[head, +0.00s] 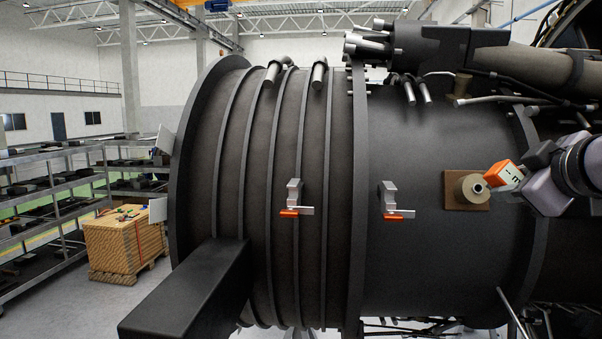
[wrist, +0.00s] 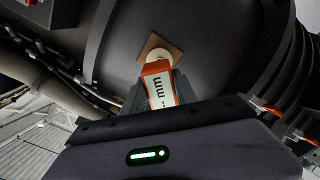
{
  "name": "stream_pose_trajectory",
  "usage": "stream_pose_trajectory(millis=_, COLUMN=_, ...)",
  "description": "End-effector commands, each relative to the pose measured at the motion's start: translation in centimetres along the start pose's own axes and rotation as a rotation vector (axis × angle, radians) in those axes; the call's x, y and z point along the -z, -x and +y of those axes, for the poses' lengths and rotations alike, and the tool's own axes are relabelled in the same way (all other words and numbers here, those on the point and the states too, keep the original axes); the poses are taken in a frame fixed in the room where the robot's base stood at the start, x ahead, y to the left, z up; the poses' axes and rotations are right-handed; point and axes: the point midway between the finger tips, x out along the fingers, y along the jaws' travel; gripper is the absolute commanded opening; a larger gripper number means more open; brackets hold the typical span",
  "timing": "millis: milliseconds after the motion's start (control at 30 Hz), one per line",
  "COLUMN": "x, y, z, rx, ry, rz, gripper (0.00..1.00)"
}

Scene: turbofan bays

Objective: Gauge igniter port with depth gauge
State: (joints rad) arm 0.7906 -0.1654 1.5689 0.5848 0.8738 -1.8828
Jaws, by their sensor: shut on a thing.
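The igniter port is a tan cylindrical boss (head: 470,190) on a square brown plate (head: 453,204) on the dark engine casing. The depth gauge (head: 504,176) is an orange block with a white marked face. My gripper (head: 522,180) is shut on it, at the right of the port. In the head view the gauge's lower left end is close to the boss opening. In the wrist view the gauge (wrist: 158,86) points up at the port plate (wrist: 167,42) and covers part of the boss (wrist: 160,55). I cannot tell whether its tip is inside the port.
Two grey brackets with orange handles (head: 291,213) (head: 398,214) stick out from the casing left of the port. Pipes and cables (head: 520,95) run above it. A dark beam (head: 190,295) juts out at lower left. Shelving (head: 60,205) and a wooden crate (head: 125,245) stand far left.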

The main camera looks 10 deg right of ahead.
Motion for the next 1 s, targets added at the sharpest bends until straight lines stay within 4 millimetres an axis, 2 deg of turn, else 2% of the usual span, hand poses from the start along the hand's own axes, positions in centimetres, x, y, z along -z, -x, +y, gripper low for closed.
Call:
stream_pose_trajectory(millis=500, x=0.0, y=-3.7, z=-0.1, rx=0.0, ry=0.001, rz=0.0, gripper=0.0)
stream_pose_trajectory(millis=1000, x=0.1, y=-3.5, z=-0.2, rx=0.0, ry=0.001, rz=0.0, gripper=0.0)
